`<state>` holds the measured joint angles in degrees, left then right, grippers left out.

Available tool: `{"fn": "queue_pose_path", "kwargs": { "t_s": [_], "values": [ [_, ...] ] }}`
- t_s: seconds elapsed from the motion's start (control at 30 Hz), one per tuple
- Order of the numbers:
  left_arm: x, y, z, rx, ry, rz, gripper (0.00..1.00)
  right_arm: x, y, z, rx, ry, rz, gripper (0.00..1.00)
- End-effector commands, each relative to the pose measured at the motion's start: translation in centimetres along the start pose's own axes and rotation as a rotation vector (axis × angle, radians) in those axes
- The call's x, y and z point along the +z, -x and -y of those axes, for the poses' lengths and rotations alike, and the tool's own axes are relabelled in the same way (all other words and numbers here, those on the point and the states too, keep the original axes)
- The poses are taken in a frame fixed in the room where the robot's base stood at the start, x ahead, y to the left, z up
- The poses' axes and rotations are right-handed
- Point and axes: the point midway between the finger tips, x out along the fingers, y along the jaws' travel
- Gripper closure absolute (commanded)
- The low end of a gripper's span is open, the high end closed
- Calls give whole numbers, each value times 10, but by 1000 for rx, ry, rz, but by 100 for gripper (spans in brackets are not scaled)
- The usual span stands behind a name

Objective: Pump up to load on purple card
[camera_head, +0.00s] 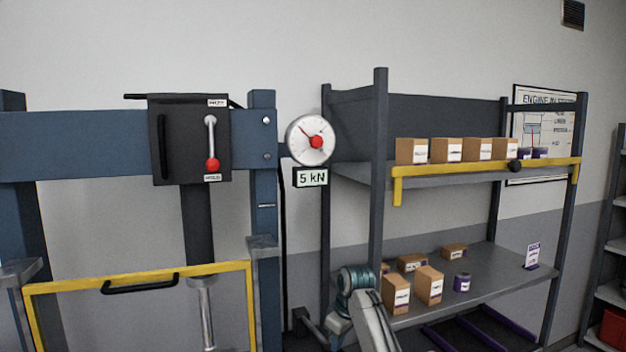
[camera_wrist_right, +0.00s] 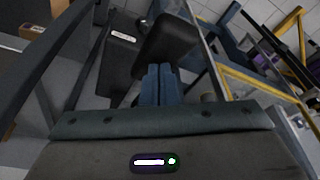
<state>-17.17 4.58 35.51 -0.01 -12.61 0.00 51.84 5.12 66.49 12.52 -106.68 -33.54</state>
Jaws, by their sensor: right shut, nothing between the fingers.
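A hydraulic press stands at left with a dark valve box (camera_head: 190,138); its red-knobbed lever (camera_head: 212,165) points down toward a lower label. A round gauge (camera_head: 306,142) hangs beside the frame, above a display (camera_head: 311,178) reading 5 kN. A white and purple card (camera_head: 533,256) stands on the rack's lower shelf; its print is too small to read. In the right wrist view my right gripper (camera_wrist_right: 160,84) is shut and empty, its tips close to a dark padded block (camera_wrist_right: 167,50), possibly the pump handle; contact is unclear. My left gripper is out of view.
A yellow guard frame (camera_head: 140,280) with a black handle crosses the press front. The grey rack (camera_head: 381,210) holds several cardboard boxes and a purple can (camera_head: 462,282). My right arm is close to the rack's left post.

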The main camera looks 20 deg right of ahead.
Motion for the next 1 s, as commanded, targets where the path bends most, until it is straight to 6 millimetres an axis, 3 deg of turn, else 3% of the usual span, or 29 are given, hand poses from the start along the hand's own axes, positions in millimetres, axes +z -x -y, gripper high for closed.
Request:
{"fn": "queue_pose_path", "kwargs": {
  "t_s": [1.0],
  "values": [
    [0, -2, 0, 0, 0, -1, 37, 6, -22, 0, -1, 0, 0, 100]
  ]
}}
